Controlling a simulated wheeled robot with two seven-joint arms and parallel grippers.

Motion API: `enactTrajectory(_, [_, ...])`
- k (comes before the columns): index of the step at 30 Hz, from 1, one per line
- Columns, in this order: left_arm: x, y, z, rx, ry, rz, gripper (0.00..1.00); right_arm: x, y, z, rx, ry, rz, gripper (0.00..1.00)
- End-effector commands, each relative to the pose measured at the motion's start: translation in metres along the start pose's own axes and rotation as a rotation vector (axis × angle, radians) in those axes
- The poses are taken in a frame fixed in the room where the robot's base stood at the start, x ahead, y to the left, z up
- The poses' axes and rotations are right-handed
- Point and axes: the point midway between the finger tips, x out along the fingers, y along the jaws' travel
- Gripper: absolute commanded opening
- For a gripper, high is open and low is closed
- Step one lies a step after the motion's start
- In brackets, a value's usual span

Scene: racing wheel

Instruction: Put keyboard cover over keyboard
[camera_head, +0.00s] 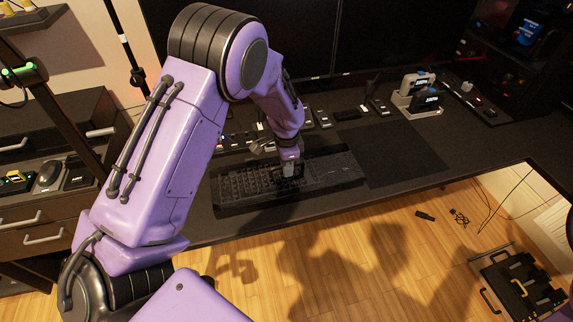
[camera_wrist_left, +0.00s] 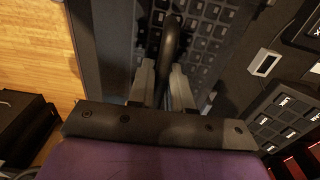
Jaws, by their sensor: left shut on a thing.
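The dark keyboard (camera_head: 245,186) lies near the front edge of the black desk; its keys also show in the left wrist view (camera_wrist_left: 205,25). My left gripper (camera_head: 289,170) is over its middle, pointing down. In the left wrist view, the gripper (camera_wrist_left: 166,85) is shut on a black curved handle (camera_wrist_left: 171,40), which appears to belong to the keyboard cover. The cover's outline is hard to separate from the keyboard, and I cannot tell whether it rests on it or hangs just above. My right gripper is out of view.
A dark mat (camera_head: 403,152) lies right of the keyboard. Small devices (camera_head: 322,118) stand in a row behind it, below a large dark screen (camera_head: 400,35). A white stand (camera_head: 415,100) holds gadgets at the back. An open toolbox (camera_head: 518,285) is on the floor.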

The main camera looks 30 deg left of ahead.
Motion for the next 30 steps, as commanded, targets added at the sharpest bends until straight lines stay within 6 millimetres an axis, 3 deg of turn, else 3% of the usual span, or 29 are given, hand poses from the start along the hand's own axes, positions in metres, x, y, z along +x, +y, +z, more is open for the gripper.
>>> enactTrajectory(1, [0.001,0.000,0.000,0.000,0.001,0.000,0.00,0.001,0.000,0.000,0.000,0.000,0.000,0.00])
enactTrajectory(2, [0.000,0.000,0.000,0.000,0.001,-0.001,0.29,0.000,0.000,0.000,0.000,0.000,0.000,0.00])
enactTrajectory(3, [0.000,0.000,0.000,0.000,0.001,-0.001,0.42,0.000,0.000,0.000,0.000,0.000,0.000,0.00])
enactTrajectory(4, [0.000,0.000,0.000,0.000,0.001,0.000,0.49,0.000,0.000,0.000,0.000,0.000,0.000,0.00])
enactTrajectory(14, [-0.003,0.000,0.000,0.000,0.000,0.000,0.49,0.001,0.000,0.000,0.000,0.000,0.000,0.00])
enactTrajectory(17, [-0.019,0.000,-0.001,0.001,0.003,-0.001,0.49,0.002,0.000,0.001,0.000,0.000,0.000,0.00])
enactTrajectory(24, [-0.077,0.000,-0.001,0.001,0.004,-0.003,0.49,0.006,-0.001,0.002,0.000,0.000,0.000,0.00])
enactTrajectory(30, [-0.102,0.000,0.000,0.000,0.001,0.000,0.49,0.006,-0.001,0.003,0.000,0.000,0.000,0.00])
